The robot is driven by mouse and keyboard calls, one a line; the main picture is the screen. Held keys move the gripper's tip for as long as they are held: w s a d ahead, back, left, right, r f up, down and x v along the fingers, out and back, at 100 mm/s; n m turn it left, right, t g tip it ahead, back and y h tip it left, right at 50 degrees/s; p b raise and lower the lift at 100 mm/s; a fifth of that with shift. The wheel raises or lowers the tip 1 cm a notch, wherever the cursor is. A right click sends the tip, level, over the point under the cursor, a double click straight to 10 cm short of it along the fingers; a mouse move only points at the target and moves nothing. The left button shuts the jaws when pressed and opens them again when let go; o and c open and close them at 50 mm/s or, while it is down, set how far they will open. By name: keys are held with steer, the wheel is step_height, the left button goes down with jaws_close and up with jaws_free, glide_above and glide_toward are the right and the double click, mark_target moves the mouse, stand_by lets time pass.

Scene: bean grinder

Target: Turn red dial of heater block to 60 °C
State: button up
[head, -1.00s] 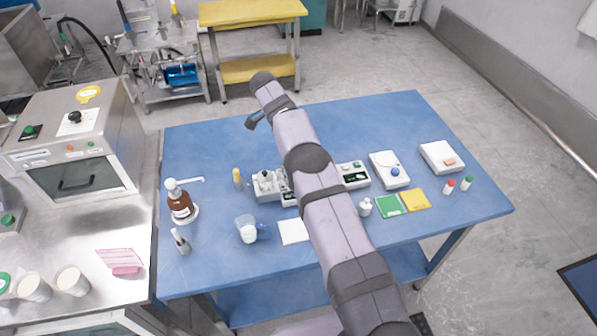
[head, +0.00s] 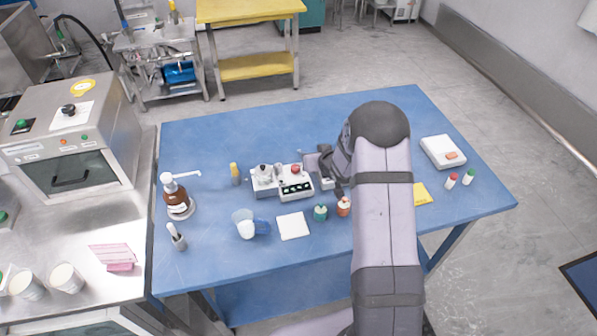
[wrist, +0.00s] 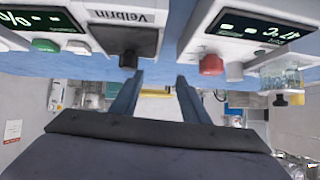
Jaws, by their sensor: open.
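The heater block (head: 296,188) is a small white unit with a dark display, near the middle of the blue table. Its red dial (head: 296,168) shows on its top. In the upside-down wrist view, the red dial (wrist: 211,64) is at the upper right beside a pale knob, and the lit display (wrist: 268,30) ends in °C; its digits are hard to read. My gripper (head: 318,160) is low, just right of the heater block in the head view. In the wrist view, my gripper (wrist: 158,82) is open and empty, with the red dial outside its fingers.
A unit marked Velbrin with a dark knob (wrist: 138,42) is close to the fingers in the wrist view. A unit with a grey knob (head: 263,172) adjoins the heater block on the left. Small teal (head: 320,212) and orange (head: 343,206) containers stand in front.

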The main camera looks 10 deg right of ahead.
mark_target(296, 168)
steer(key=s, duration=0.2)
steer(key=s+a+r+n+t, duration=0.1)
steer(key=s+r+n+y, duration=0.1)
steer(key=s, duration=0.1)
steer(key=shift+s+a+t, duration=0.35)
steer(key=shift+t, duration=0.05)
steer(key=shift+n+t+y, duration=0.3)
steer(key=shift+y, duration=0.2)
steer(key=s+a, duration=0.1)
steer(key=s, duration=0.2)
steer(key=s+a+b, duration=0.1)
steer(key=s, duration=0.1)
steer(key=shift+s+a+f, duration=0.1)
steer(key=shift+s+a, duration=0.25)
steer(key=shift+p+x, duration=1.15)
steer(key=shift+x, duration=2.6)
steer(key=shift+s, duration=0.1)
steer(key=c, duration=1.1)
